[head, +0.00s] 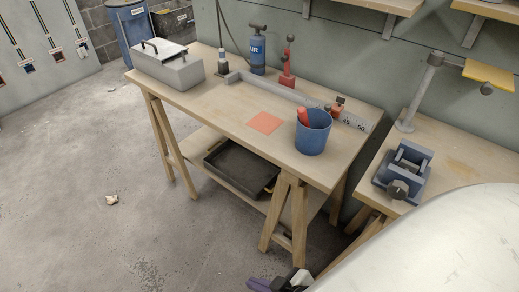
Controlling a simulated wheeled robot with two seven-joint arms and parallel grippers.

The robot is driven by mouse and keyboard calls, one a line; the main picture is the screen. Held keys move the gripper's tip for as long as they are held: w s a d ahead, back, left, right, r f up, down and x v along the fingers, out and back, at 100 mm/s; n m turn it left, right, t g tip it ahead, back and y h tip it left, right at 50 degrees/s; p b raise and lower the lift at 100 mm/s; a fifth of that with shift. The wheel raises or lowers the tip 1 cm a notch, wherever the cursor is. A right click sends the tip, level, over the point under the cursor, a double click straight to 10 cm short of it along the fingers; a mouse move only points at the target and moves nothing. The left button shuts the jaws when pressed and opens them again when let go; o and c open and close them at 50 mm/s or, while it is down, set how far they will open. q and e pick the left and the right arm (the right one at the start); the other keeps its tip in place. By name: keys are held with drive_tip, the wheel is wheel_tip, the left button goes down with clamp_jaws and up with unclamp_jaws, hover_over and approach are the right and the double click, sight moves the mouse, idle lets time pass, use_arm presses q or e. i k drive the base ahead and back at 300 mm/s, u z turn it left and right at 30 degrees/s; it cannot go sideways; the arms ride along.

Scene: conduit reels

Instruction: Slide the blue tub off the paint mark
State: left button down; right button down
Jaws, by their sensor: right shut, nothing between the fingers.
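The blue tub (311,139) stands upright on the wooden workbench, near its front right part. A red object (304,117) sticks up inside it at its left rim. The orange-red paint mark (265,122) is a flat square on the benchtop, left of the tub. The whole mark is visible, with a strip of bare wood between it and the tub. My right gripper (283,281) shows only partly at the bottom edge, below and in front of the bench, well apart from the tub. It is shut and empty. My left gripper is out of view.
The workbench (215,108) carries a grey toolbox (167,66), a blue bottle (257,52), a red tool (287,72) and a long measuring rail (300,98) behind the tub. A black tray (240,165) lies on the lower shelf. A second bench with a blue vise (403,170) stands right.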

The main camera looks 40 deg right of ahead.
sight(310, 142)
drive_tip(key=u, duration=0.6)
drive_tip(key=i, duration=2.3)
drive_tip(key=z, duration=3.2)
